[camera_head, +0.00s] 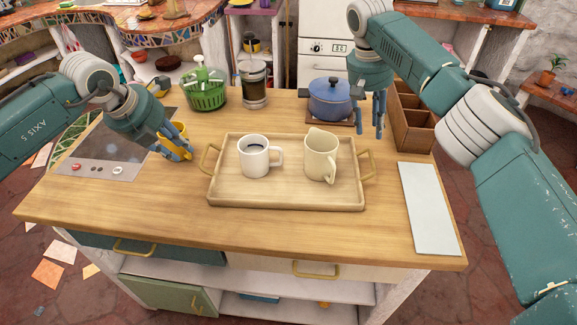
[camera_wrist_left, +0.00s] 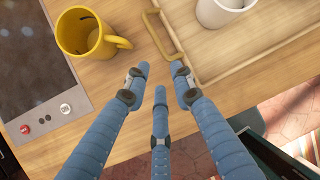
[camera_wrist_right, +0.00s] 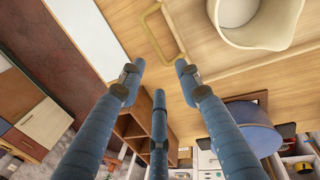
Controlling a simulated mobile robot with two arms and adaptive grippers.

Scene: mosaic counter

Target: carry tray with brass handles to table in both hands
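A light wooden tray (camera_head: 285,200) with brass handles lies on the counter. On it stand a white mug (camera_head: 254,158) and a cream pitcher (camera_head: 320,156). My left gripper (camera_head: 178,154) is open and empty, just left of the left brass handle (camera_head: 210,160). In the left wrist view that handle (camera_wrist_left: 163,36) lies beyond the fingertips, apart from them. My right gripper (camera_head: 372,130) is open and empty, above and behind the right brass handle (camera_head: 368,166). In the right wrist view the handle (camera_wrist_right: 160,36) lies beyond the fingertips.
A yellow mug (camera_wrist_left: 80,34) stands beside the left handle, mostly hidden by my left gripper in the head view. A hob (camera_head: 105,155) is on the left, a white board (camera_head: 430,208) on the right. A blue pot (camera_head: 330,104), wooden organizer (camera_head: 411,132) and green basket (camera_head: 206,94) stand behind.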

